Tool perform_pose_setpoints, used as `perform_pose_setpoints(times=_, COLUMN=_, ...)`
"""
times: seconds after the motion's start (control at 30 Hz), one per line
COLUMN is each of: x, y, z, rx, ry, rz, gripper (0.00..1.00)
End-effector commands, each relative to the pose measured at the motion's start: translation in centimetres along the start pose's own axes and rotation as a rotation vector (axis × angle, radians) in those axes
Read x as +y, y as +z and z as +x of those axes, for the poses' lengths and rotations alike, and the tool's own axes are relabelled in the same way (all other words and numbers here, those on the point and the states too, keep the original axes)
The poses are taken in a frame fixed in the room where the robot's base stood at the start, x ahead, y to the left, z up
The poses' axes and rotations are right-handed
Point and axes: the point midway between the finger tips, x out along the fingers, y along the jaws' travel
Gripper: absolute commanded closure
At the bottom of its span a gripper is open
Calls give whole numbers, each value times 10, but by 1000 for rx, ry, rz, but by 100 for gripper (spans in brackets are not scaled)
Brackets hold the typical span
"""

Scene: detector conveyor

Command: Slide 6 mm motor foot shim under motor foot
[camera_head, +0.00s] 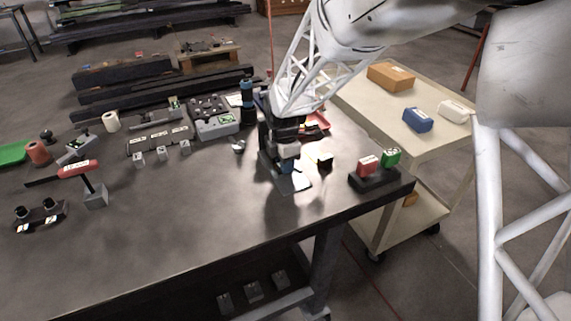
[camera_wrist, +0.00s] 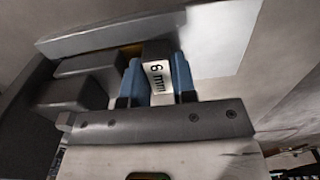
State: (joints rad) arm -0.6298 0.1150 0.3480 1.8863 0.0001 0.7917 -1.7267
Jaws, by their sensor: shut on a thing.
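In the wrist view, a dark block with a white "6 mm" label, the shim (camera_wrist: 157,73), sits between the two blue fingertips of my gripper (camera_wrist: 160,80). The jaws are shut on it. In the head view my gripper (camera_head: 288,168) is low over the right part of the dark bench, beside a dark upright body (camera_head: 265,152) and above a pale flat plate (camera_head: 301,184). I cannot tell for sure which part is the motor foot. Dark stepped blocks (camera_wrist: 75,92) are close left of the fingers in the wrist view. The shim's far end and any contact are unclear.
A black stand with a red and a green block (camera_head: 373,178) is right of the gripper. Several small grey blocks (camera_head: 162,153) stand before a dark labelled rack (camera_head: 150,141). The bench's front middle (camera_head: 190,220) is clear.

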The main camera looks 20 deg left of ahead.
Motion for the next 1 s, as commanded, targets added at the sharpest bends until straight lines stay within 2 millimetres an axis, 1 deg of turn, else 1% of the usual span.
perform_pose_setpoints(times=0.3, x=7, y=0, z=0, rx=0, ry=0, rz=0, gripper=100)
perform_pose_setpoints(times=0.33, x=7, y=0, z=0, rx=0, ry=0, rz=0, gripper=73)
perform_pose_setpoints(times=0.47, x=7, y=0, z=0, rx=0, ry=1, rz=0, gripper=53)
perform_pose_setpoints(times=0.5, x=7, y=0, z=0, rx=0, ry=1, rz=0, gripper=52)
perform_pose_setpoints(times=0.87, x=8, y=0, z=-3, rx=-1, ry=4, rz=0, gripper=53)
perform_pose_setpoints(times=0.93, x=9, y=0, z=-7, rx=-1, ry=6, rz=0, gripper=51)
perform_pose_setpoints(times=0.97, x=9, y=0, z=-10, rx=-1, ry=7, rz=0, gripper=45)
perform_pose_setpoints(times=1.0, x=9, y=0, z=-14, rx=-1, ry=8, rz=0, gripper=45)
